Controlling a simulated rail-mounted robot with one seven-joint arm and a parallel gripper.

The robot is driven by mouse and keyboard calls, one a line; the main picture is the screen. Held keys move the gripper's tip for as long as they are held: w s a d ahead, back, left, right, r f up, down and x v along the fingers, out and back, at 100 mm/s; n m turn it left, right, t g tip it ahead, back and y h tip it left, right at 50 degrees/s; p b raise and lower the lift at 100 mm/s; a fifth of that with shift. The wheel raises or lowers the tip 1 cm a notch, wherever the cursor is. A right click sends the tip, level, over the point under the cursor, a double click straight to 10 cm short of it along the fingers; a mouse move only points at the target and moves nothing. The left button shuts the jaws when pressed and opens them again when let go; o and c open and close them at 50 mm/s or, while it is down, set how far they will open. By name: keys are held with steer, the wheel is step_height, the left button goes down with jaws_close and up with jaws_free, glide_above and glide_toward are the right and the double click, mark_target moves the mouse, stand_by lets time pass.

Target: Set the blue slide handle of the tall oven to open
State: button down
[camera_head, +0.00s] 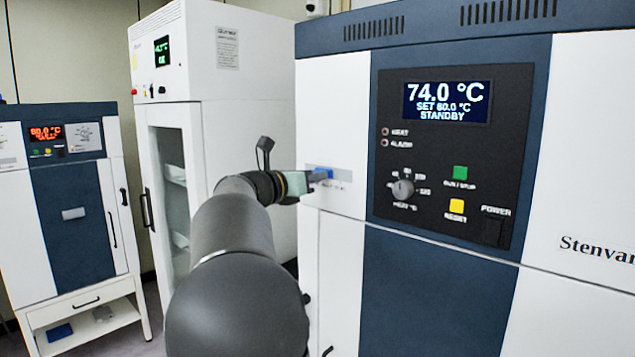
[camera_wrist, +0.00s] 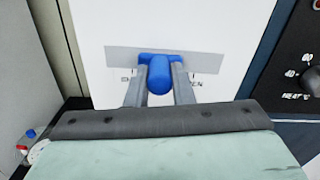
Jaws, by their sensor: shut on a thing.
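The blue slide handle (camera_wrist: 159,75) stands out from a grey label strip (camera_wrist: 120,58) on the white front panel of the tall oven (camera_head: 335,123). In the wrist view the handle sits near the middle of the strip, with partly hidden lettering below on both sides; the right lettering ends in "EN". My gripper (camera_wrist: 158,84) is shut on the handle, one finger on each side of it. In the head view my gripper (camera_head: 305,180) reaches the handle (camera_head: 322,173) from the left, and its fingers are hard to make out there.
A dark control panel (camera_head: 450,150) with a knob, coloured buttons and a display reading 74.0 °C is right of the handle. A white glass-door cabinet (camera_head: 240,60) stands behind my arm. A smaller oven (camera_head: 70,200) stands at far left.

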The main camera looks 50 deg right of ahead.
steer(key=s+b, duration=0.1)
steer(key=s, duration=0.4)
steer(key=shift+a, duration=0.1)
steer(key=shift+w, duration=0.1)
steer(key=c, duration=1.7)
jaws_free()
steer(key=o, duration=0.4)
steer(key=shift+s, duration=0.2)
steer(key=shift+o, duration=0.2)
steer(key=shift+w, duration=0.1)
